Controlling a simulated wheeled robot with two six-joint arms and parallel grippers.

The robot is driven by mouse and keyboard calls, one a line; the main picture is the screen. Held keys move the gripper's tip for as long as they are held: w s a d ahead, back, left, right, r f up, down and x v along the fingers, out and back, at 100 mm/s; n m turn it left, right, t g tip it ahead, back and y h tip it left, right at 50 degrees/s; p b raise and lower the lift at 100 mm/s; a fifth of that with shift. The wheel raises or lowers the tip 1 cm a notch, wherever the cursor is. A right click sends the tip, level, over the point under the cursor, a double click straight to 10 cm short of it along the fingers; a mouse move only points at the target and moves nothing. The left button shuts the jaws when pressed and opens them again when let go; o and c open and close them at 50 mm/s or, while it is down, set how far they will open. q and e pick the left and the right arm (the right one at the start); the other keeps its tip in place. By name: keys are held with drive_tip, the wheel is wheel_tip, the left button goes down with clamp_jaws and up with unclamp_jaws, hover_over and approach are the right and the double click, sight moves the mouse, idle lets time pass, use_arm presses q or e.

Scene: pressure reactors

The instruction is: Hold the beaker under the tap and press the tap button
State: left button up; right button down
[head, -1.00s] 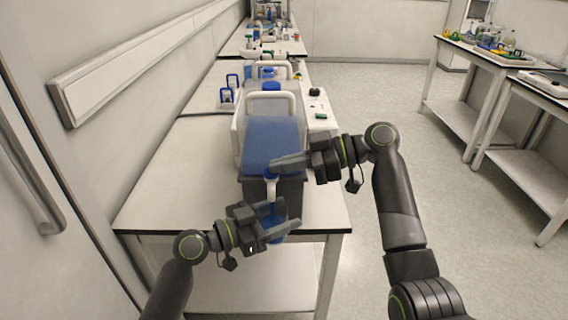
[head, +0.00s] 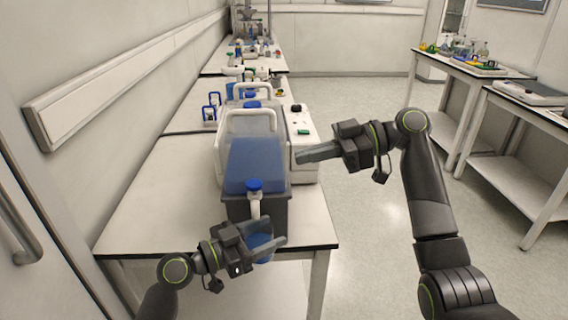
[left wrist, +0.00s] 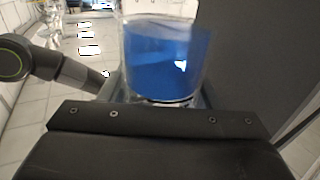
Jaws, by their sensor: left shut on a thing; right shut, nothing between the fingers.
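The beaker (head: 262,250) is held by my left gripper (head: 278,234) below the tap, just past the table's front edge. In the left wrist view the clear beaker (left wrist: 165,60) holds a lot of blue liquid. The tap has a blue button (head: 254,186) on top and a white spout (head: 255,206) pointing down towards the beaker. It sits on the front of a large canister of blue liquid (head: 252,160) on a dark grey stand (head: 275,208). My right gripper (head: 299,157) is shut and empty, to the right of the canister and apart from the button.
The white table (head: 140,205) has clear room left of the canister. More canisters, a white device (head: 305,165) and small blue-framed items (head: 210,110) stand farther back. Side tables (head: 520,100) stand at the right across open floor.

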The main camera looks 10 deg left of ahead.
idle(0.3)
use_arm(q)
drive_tip(key=s+d, duration=0.2)
drive_tip(key=s, duration=0.5)
drive_tip(key=shift+s, duration=0.4)
idle(0.7)
